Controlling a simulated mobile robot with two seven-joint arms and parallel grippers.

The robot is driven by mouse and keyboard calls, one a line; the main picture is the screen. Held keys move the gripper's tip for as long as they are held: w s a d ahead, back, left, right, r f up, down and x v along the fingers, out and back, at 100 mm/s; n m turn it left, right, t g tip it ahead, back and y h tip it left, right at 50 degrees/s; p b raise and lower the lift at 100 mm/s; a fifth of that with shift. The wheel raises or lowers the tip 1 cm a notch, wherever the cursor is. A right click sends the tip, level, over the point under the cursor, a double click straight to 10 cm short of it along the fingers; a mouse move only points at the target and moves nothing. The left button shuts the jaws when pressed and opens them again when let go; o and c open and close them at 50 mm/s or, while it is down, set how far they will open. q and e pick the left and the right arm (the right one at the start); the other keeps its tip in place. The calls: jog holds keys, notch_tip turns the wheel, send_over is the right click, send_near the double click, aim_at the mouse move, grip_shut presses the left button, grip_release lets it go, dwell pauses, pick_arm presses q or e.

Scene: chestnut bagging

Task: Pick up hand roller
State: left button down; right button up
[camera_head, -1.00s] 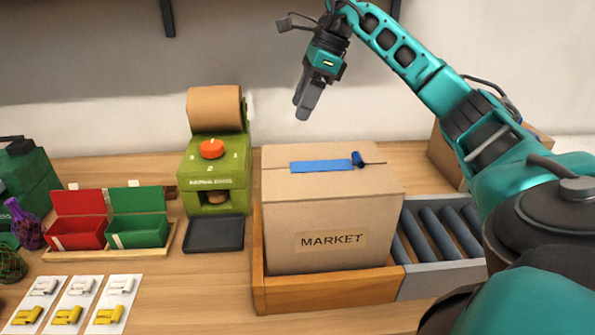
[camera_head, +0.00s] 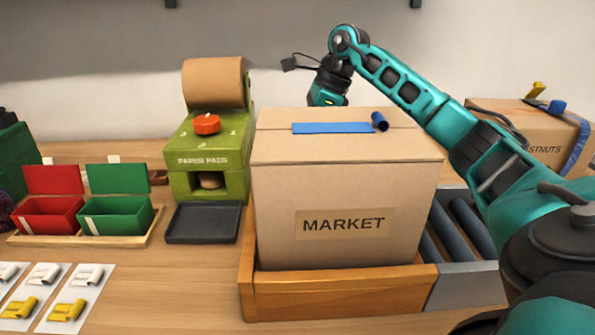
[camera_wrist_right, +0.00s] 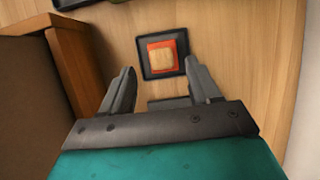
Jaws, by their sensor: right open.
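A small dark blue cylinder (camera_head: 379,121) lies on top of the MARKET box (camera_head: 290,245), at the right end of a blue strip (camera_head: 332,127). I cannot tell whether it is the hand roller. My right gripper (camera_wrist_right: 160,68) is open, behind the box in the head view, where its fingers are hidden. In the right wrist view its fingers point down towards the wooden table. A dark piece (camera_wrist_right: 170,103) shows low between the fingers, partly hidden; I cannot tell what it is. My left gripper is not in view.
A black tray with an orange square and a tan block (camera_wrist_right: 162,57) lies beyond the fingers. The box stands in a wooden frame (camera_head: 335,302) beside rollers (camera_head: 470,228). A green machine (camera_head: 208,160) stands left. A chestnut carton (camera_head: 545,140) with a tape dispenser (camera_head: 557,107) stands right.

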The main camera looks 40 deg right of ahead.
jog(key=b+x, duration=0.1)
jog(key=x, duration=0.5)
jog(key=shift+d+b, duration=0.15)
jog(key=shift+b, duration=0.2)
jog(key=shift+r, duration=0.1)
jog(key=c, duration=1.1)
jog(key=shift+r, duration=0.1)
jog(key=shift+c, duration=0.2)
notch_tip(320, 180, up, 20)
jog(key=p, duration=0.6)
jog(key=o, duration=0.6)
jog(key=shift+c, duration=0.2)
jog(key=c, duration=0.4)
jog(key=shift+o, duration=0.2)
